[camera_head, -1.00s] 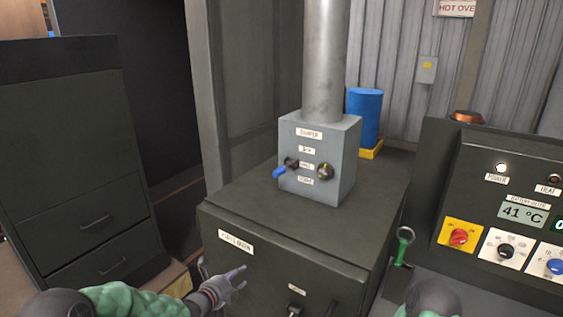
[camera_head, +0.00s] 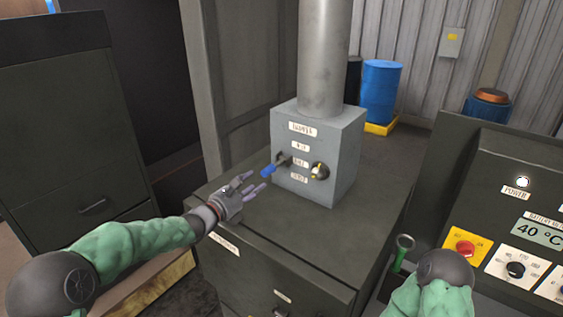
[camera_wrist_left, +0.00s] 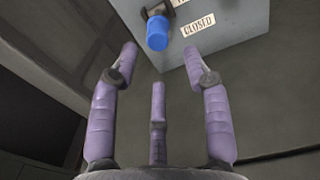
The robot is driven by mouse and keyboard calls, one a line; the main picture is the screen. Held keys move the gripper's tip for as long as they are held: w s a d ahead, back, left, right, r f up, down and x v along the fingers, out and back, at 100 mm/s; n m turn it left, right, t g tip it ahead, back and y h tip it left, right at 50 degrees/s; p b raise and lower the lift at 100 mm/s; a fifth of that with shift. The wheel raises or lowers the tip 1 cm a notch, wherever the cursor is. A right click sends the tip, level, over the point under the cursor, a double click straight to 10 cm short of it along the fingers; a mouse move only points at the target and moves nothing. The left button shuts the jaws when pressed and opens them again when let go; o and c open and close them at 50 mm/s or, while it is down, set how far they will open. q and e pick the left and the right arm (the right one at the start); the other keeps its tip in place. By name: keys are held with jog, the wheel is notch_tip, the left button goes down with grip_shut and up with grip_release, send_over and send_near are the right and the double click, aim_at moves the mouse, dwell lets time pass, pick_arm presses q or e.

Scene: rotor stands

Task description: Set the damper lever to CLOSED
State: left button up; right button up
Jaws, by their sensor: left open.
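The damper box (camera_head: 322,160) is a grey box with a metal pipe rising from it, on top of a dark cabinet. Its damper lever (camera_head: 269,170) has a blue grip that sticks out at the left of the front face, by the middle one of the stacked labels. In the left wrist view the blue grip (camera_wrist_left: 157,33) hangs ahead of the fingers, beside the CLOSED label (camera_wrist_left: 198,24). My left gripper (camera_head: 250,187) is open and empty, just left of and below the grip, apart from it. The left wrist view shows its spread purple fingers (camera_wrist_left: 160,75).
A blue drum (camera_head: 381,92) is behind. The cabinet top around the box is clear.

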aim_at(272, 169)
pick_arm(q)
jog(key=shift+w+d+r, duration=0.15)
jog(key=shift+r, duration=0.05)
jog(key=p+x, duration=0.3)
jog(key=x, duration=0.6)
jog(key=shift+w+d, duration=0.2)
jog(key=shift+w, duration=0.1)
jog(key=shift+f, duration=0.1)
grip_shut()
